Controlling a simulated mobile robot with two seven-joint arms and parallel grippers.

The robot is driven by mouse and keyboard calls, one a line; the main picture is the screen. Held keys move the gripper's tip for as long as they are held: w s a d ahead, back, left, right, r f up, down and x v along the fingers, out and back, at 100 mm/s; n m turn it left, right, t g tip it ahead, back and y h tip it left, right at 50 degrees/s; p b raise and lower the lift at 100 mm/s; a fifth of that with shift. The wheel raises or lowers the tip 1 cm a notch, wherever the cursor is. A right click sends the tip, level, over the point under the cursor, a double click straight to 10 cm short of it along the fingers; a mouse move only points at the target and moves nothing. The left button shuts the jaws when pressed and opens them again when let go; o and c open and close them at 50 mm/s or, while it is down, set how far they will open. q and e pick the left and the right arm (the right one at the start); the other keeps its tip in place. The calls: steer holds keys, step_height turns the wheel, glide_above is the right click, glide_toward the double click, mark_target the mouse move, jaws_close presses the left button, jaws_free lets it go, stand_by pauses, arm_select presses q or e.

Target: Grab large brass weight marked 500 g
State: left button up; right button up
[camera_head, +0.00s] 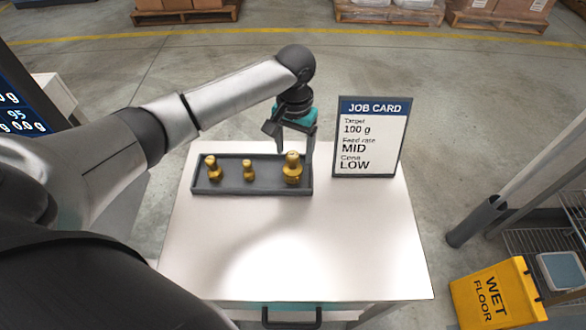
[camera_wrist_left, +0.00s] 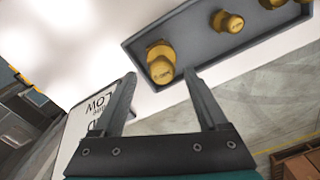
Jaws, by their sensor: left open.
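The large brass weight (camera_head: 292,170) stands at the right end of a dark grey tray (camera_head: 225,188) on a white table. My left gripper (camera_head: 295,150) is open, its fingers pointing down around the knob of this weight in the head view. In the left wrist view, the large weight (camera_wrist_left: 160,62) shows between and just beyond the open fingertips (camera_wrist_left: 160,78). Contact cannot be told, and its marking is too small to read. A medium brass weight (camera_head: 213,168) and a small one (camera_head: 248,171) stand further left in the tray. My right gripper is not in view.
A job card (camera_head: 368,137) stands upright just right of the tray, close to the gripper. The front of the white table (camera_head: 290,250) is clear. A yellow wet-floor sign (camera_head: 497,296) and a wire rack are at the lower right.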

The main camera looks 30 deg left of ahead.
mark_target(293, 166)
arm_select(q)
step_height(293, 166, down, 2)
steer(key=shift+f, duration=0.1)
step_height(293, 166, down, 5)
steer(key=shift+s+a+r+b, duration=0.15)
steer(key=shift+r+b, duration=0.05)
steer(key=shift+b, duration=0.5)
steer(key=shift+c, duration=1.3)
jaws_close()
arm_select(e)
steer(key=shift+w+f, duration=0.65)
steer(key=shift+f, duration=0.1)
arm_select(q)
steer(key=shift+r, duration=0.15)
